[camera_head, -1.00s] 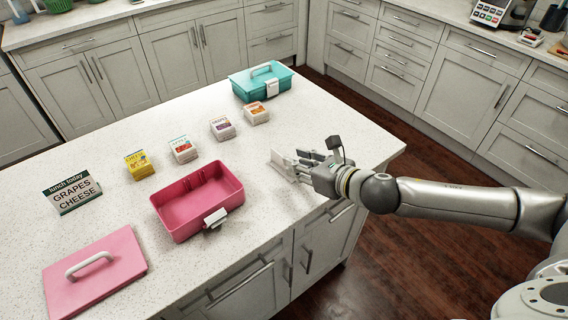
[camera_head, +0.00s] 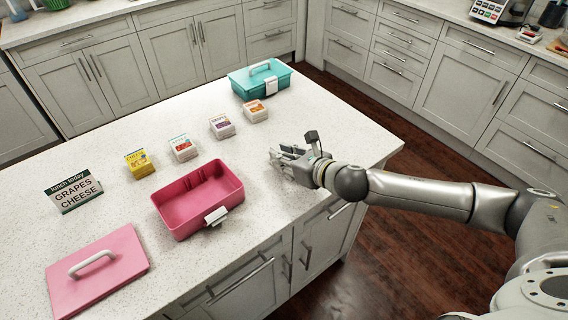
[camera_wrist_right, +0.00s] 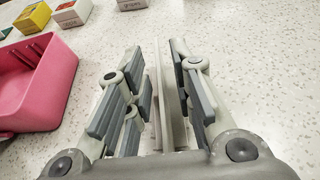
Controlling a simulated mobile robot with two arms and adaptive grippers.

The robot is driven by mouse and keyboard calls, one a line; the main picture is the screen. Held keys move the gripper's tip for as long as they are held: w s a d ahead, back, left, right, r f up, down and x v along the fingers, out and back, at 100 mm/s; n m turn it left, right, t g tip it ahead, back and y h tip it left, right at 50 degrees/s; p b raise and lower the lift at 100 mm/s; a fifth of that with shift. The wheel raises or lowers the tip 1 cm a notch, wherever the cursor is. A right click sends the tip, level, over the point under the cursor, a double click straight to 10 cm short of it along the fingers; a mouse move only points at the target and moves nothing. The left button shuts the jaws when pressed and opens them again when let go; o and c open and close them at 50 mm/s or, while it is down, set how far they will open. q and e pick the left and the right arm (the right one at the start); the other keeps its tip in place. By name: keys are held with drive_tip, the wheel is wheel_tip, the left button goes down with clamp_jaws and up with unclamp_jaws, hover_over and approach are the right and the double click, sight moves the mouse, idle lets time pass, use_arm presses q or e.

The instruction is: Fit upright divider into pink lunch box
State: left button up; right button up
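The upright divider is a thin pale panel (camera_wrist_right: 169,100) standing on the counter to the right of the box. My right gripper (camera_head: 284,157) is low over the counter, its fingers (camera_wrist_right: 165,95) on both sides of the divider. A gap shows on the left of the panel, and the right finger is close to it. The gripper hides most of the divider in the head view. My left gripper is not in view.
The pink lid (camera_head: 110,283) lies front left beside a lunch sign (camera_head: 74,190). Several small food boxes, including a yellow one (camera_head: 139,164), line up behind the pink box. A closed teal lunch box (camera_head: 258,83) stands at the back. Counter between divider and pink box is clear.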

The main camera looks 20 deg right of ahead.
clamp_jaws()
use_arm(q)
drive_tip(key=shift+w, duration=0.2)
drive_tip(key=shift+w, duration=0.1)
use_arm(e)
drive_tip(key=shift+r, duration=0.1)
